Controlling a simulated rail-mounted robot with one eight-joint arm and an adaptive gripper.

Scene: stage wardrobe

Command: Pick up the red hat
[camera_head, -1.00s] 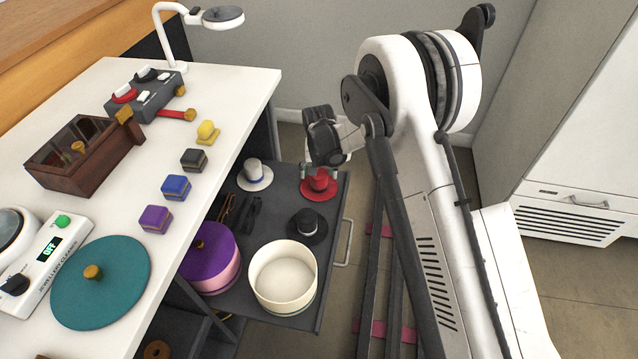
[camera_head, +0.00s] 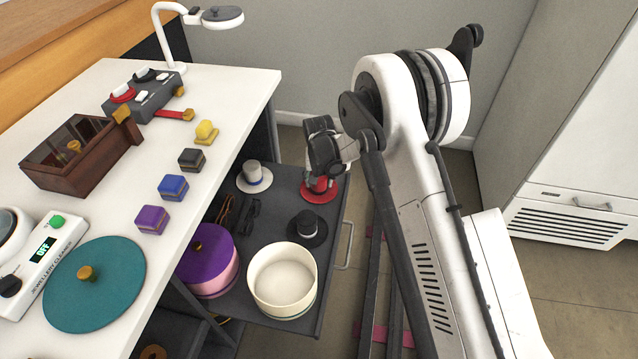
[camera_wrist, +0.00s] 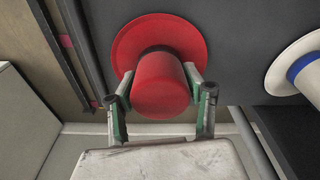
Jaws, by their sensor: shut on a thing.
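The red hat (camera_head: 319,192) sits brim down at the far right corner of the open dark drawer (camera_head: 262,285). In the wrist view the red hat (camera_wrist: 160,85) shows its crown between the two fingers, with the wide brim behind it on the drawer floor. My gripper (camera_wrist: 161,105) is shut on the crown, one finger on each side. In the head view my gripper (camera_head: 321,180) reaches down over the hat and hides part of the crown.
A white hat (camera_head: 254,177) with a blue band and a black hat (camera_head: 307,228) stand nearby in the drawer. A purple-lidded box (camera_head: 208,262) and an open cream box (camera_head: 283,280) stand in front. The white table (camera_head: 225,100) rises at left.

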